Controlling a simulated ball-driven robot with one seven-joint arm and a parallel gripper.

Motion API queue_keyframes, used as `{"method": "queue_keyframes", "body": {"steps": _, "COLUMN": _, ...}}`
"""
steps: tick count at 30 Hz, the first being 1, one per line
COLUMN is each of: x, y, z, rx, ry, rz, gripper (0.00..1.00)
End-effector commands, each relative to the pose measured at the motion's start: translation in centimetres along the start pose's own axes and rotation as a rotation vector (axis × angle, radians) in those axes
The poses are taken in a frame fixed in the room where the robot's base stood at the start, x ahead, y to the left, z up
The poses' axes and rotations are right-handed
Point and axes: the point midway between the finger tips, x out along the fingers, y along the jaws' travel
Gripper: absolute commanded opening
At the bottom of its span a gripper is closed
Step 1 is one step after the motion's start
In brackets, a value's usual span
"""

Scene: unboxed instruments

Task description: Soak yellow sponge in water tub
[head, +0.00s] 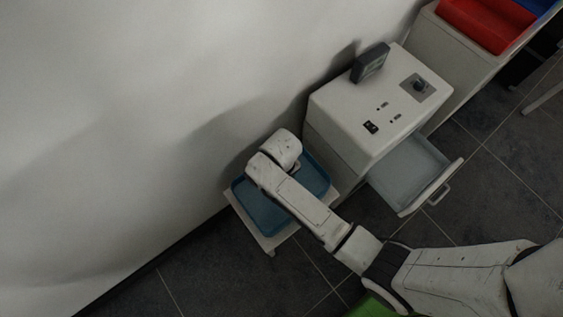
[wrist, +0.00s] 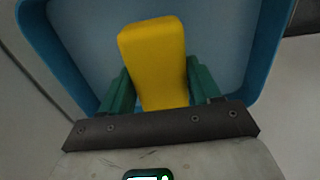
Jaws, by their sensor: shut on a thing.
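The yellow sponge (wrist: 155,60) is an upright block between the green fingers of my gripper (wrist: 160,88) in the wrist view. My gripper is shut on it. Behind it lies the pale blue inside of the blue tub (wrist: 262,70). In the head view the blue tub (head: 262,218) sits on a small white stand against the wall. My arm reaches over the tub and hides part of it, along with my gripper and the sponge. I cannot tell whether the sponge touches the water or the tub floor.
A white cabinet (head: 340,118) with switches and a dark display (head: 370,62) on top stands right of the tub. Its drawer (head: 410,172) is pulled open. A red bin (head: 487,22) sits at the upper right.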

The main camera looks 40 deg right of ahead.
Motion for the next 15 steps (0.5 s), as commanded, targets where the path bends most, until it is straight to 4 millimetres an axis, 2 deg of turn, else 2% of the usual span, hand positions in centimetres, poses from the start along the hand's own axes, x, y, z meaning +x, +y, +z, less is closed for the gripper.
{"method": "queue_keyframes", "body": {"steps": 1, "x": 0.8, "y": 0.0, "z": 0.0, "rx": 0.0, "ry": 0.0, "rz": 0.0, "gripper": 0.33}}
{"method": "queue_keyframes", "body": {"steps": 15, "x": 5.0, "y": 0.0, "z": -0.1, "rx": 0.0, "ry": 0.0, "rz": 0.0, "gripper": 0.33}}
